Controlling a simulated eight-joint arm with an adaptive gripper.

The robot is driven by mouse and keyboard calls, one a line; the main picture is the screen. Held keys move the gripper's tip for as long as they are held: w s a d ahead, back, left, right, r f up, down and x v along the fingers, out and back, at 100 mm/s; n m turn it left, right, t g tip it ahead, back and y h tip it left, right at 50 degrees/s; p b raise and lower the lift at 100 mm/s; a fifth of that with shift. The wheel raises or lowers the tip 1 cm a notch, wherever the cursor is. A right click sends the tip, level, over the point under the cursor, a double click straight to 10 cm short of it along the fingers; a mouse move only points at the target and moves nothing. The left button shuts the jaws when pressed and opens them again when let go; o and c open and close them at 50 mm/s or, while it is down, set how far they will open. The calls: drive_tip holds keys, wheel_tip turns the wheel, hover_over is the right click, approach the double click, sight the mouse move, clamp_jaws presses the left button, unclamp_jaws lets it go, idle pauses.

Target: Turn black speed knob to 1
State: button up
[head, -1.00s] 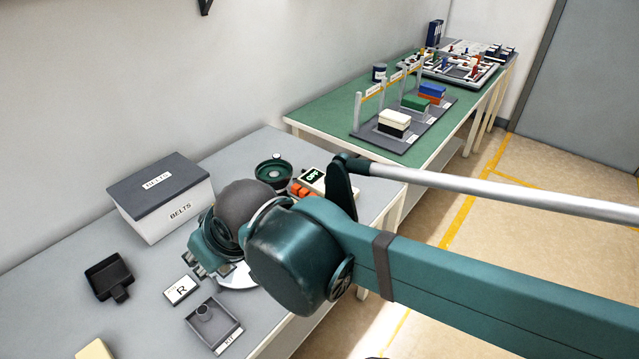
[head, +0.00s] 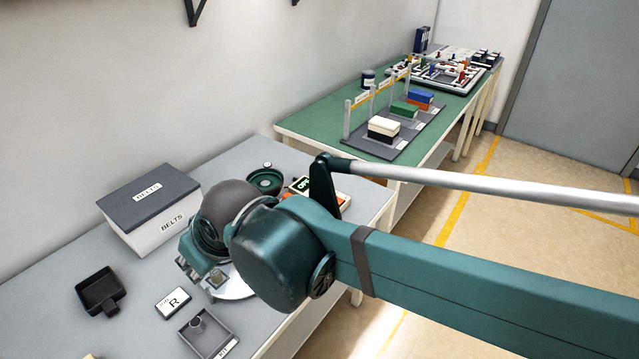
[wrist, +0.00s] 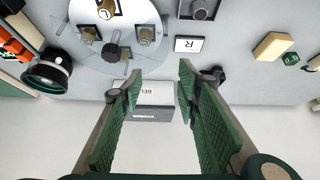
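The black speed knob cannot be made out for certain. In the wrist view, a black hub with a short lever (wrist: 113,51) sits at the middle of a pale round disc (wrist: 75,32); I cannot tell whether it is the knob. A control box with a green-lit display (head: 303,184) and orange parts is partly hidden by my arm in the head view. A round green-and-black unit (head: 265,182) stands beside it and shows in the wrist view (wrist: 47,76). My gripper (wrist: 155,78) is open and empty, its green pads apart; in the head view my arm mostly hides it, over the table.
A BELTS box (head: 152,208) with a dark lid stands by the wall. A black tray (head: 100,290), an R card (head: 173,302) and a grey tray (head: 196,342) lie at the near left. A green table (head: 330,128) with blocks on a dark board is behind.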

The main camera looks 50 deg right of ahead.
drive_tip(key=w+d+r+g+h+p, duration=0.1)
drive_tip(key=w+d+r+p, duration=0.15)
drive_tip(key=d, duration=0.25)
drive_tip(key=w+d+r+g+p, duration=0.1)
drive_tip(key=w+d+p, duration=0.25)
drive_tip(key=d, duration=0.25)
drive_tip(key=g+y+p, duration=0.1)
drive_tip(key=g+p, duration=0.4)
drive_tip(key=p, duration=0.8)
approach(319, 185)
drive_tip(key=shift+a+f, duration=0.3)
drive_tip(key=shift+a, duration=0.1)
drive_tip(key=shift+s+d+f, duration=0.25)
drive_tip(key=shift+d+f, duration=0.1)
drive_tip(key=shift+d, duration=0.1)
drive_tip(key=shift+f, duration=0.1)
drive_tip(key=shift+f, duration=3.8)
drive_tip(key=c, duration=0.9)
